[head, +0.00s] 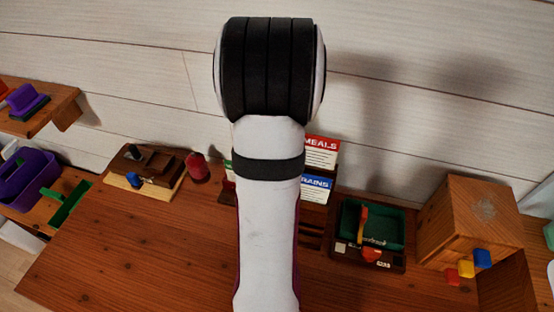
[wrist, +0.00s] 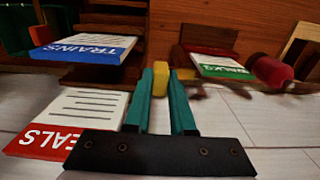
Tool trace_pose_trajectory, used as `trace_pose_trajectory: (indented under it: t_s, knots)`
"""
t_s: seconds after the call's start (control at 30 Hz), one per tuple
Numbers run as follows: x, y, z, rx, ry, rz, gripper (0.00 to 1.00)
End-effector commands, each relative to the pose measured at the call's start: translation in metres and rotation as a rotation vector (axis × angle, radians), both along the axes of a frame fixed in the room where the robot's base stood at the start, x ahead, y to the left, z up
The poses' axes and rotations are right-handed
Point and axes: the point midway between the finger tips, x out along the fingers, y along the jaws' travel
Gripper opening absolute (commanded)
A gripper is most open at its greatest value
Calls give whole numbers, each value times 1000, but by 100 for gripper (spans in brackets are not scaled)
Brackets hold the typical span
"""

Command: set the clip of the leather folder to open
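I cannot surely pick out the leather folder or its clip. A dark brown, stepped object (head: 158,160) with a blue knob (head: 135,181) lies on a pale board at the desk's left; whether it is the folder is unclear. My gripper is hidden behind my arm in the head view. In the wrist view its two teal fingers (wrist: 163,85) point away, close together. A yellow piece (wrist: 160,82) shows between them. I cannot tell whether they grip it or it stands beyond them.
MEALS (head: 321,152) and TRAINS (head: 315,189) cards stand behind my arm. A WALKS card (wrist: 219,68) is beside the fingers. A red round object (head: 197,167) stands left. A green-lined box (head: 345,238) and wooden cabinet (head: 468,217) stand right. The desk's front left is clear.

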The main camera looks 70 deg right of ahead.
Motion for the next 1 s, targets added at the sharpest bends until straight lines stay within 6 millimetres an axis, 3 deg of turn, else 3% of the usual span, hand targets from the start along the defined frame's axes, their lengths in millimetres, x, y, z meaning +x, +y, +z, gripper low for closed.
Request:
trace_pose_trajectory:
  t_s: [0.03,0.17,0.47,0.57,0.67,1.0]
  knots:
    - [-4,-1,0,-2,8,0,29]
    - [-4,-1,0,-2,7,0,52]
    - [-2,-1,1,-1,5,0,52]
    - [-2,-1,10,-3,5,0,52]
    - [-2,-1,29,-5,4,0,52]
    - [-2,-1,126,-6,4,-1,52]
